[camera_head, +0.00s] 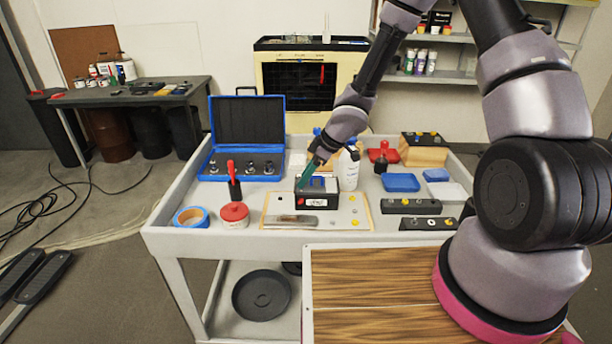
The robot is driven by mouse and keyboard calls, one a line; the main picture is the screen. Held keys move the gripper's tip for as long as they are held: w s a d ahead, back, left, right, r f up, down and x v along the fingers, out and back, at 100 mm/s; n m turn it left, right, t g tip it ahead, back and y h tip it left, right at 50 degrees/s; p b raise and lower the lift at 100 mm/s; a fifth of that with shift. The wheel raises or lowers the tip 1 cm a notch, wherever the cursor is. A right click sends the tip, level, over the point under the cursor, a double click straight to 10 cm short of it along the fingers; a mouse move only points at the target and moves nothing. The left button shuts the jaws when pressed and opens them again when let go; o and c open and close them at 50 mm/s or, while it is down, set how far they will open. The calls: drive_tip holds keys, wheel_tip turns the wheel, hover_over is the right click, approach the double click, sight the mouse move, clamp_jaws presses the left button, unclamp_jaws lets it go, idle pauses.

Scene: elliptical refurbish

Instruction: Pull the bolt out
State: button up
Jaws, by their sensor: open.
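My gripper (308,176) has dark green fingers and reaches down over a small black box (318,201) on the cart. The box has a white label and a red spot on its front, and blue parts (319,182) show at its top. The fingertips are at the top left of the box; whether they touch it cannot be told. The fingers are open, and nothing is seen held. A bolt cannot be made out for sure at the box; it may be hidden by the fingers or too small. Several small yellow pieces (355,222) lie right of the box.
The box stands on a beige board (275,209) on the grey cart (175,235).

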clamp_jaws()
drive_tip(key=shift+s+r, duration=0.25)
drive_tip(key=shift+r, duration=0.35)
drive_tip(key=shift+r, duration=0.5)
drive_tip(key=shift+w+r, duration=0.2)
drive_tip(key=shift+r, duration=2.05)
